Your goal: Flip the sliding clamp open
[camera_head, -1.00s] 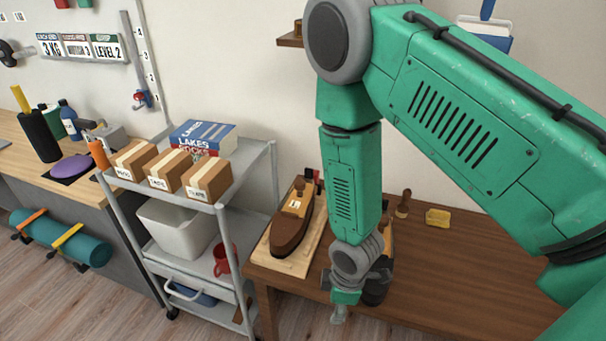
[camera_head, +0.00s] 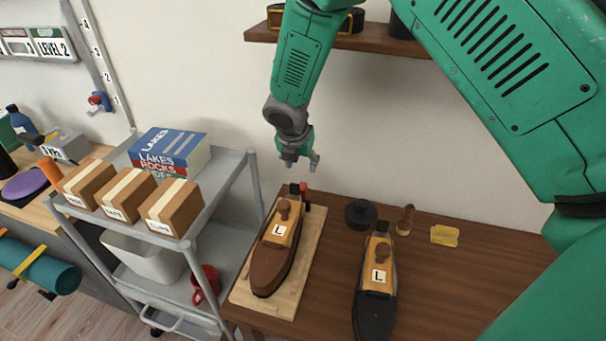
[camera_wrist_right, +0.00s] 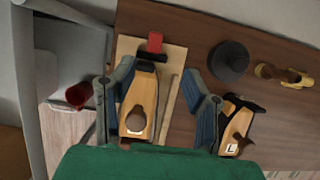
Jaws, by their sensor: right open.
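A small red-and-black part (camera_head: 300,190) stands at the back end of a pale wooden board (camera_head: 308,248) on the brown table; in the right wrist view it shows as a red block (camera_wrist_right: 155,42). I cannot tell if this is the sliding clamp. A brown boat-shaped piece (camera_head: 272,266) with a knob and an L label lies on the board. My right gripper (camera_head: 299,162) is above the back of the board, open and empty. In the right wrist view its fingers (camera_wrist_right: 158,74) sit apart on either side of the knobbed piece's wooden top. My left gripper is out of view.
A blue-and-red slider (camera_head: 98,101) sits on a vertical wall rail. A dark boat-shaped piece (camera_head: 376,310), black disc (camera_head: 361,214) and yellow block (camera_head: 444,235) are on the table. A trolley (camera_head: 226,180) with boxes stands left; a shelf (camera_head: 350,40) juts out above.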

